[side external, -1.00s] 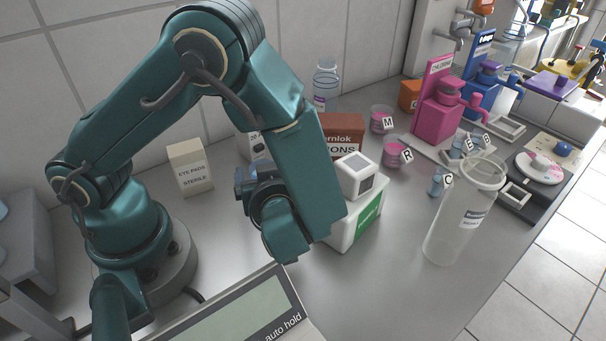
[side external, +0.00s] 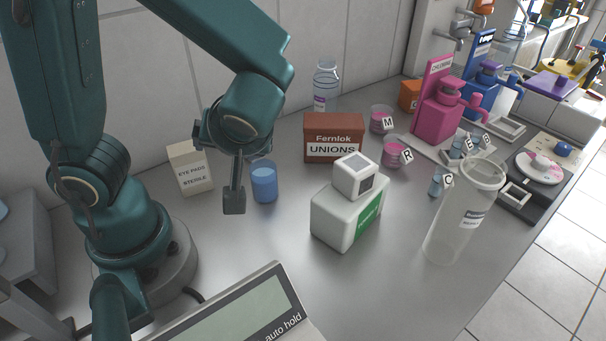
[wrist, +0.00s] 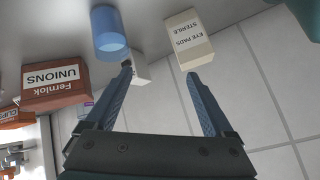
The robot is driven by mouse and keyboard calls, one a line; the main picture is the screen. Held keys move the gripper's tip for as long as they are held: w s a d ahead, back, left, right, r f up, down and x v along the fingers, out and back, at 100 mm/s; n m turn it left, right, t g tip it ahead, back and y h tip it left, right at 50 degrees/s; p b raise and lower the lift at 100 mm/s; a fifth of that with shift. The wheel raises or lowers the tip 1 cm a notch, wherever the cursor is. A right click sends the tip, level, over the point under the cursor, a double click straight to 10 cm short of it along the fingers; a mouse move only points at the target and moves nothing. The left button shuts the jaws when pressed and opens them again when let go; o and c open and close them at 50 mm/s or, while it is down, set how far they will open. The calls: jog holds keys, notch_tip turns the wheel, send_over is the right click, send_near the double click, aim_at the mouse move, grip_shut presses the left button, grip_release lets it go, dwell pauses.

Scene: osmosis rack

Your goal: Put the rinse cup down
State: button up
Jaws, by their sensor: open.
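A blue cup (side external: 264,182) stands upright on the grey bench, left of the brown unions box; no label on it is readable. I take it as the rinse cup. It also shows at the top of the wrist view (wrist: 110,36). My gripper (side external: 234,198) points down just left of the cup in the side view, its fingers close to the bench. In the wrist view my gripper (wrist: 160,78) has its fingers spread with nothing held between them. The cup lies beyond the tip of the left finger there; whether they touch is unclear.
The eye pads box (side external: 189,168) is left of the gripper, the unions box (side external: 334,138) right of the cup. A white-and-green container (side external: 345,212) stands in front. Pink cups marked M (side external: 381,119) and R (side external: 393,155) are further right.

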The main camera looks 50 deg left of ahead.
jog(key=s+d+r+m+t+h, duration=0.1)
jog(key=d+r+m+t+h, duration=0.3)
jog(key=m+h, duration=0.5)
jog(key=shift+s+d+r+m, duration=0.25)
jog(key=shift+d+m, duration=0.55)
jog(key=shift+d, duration=0.45)
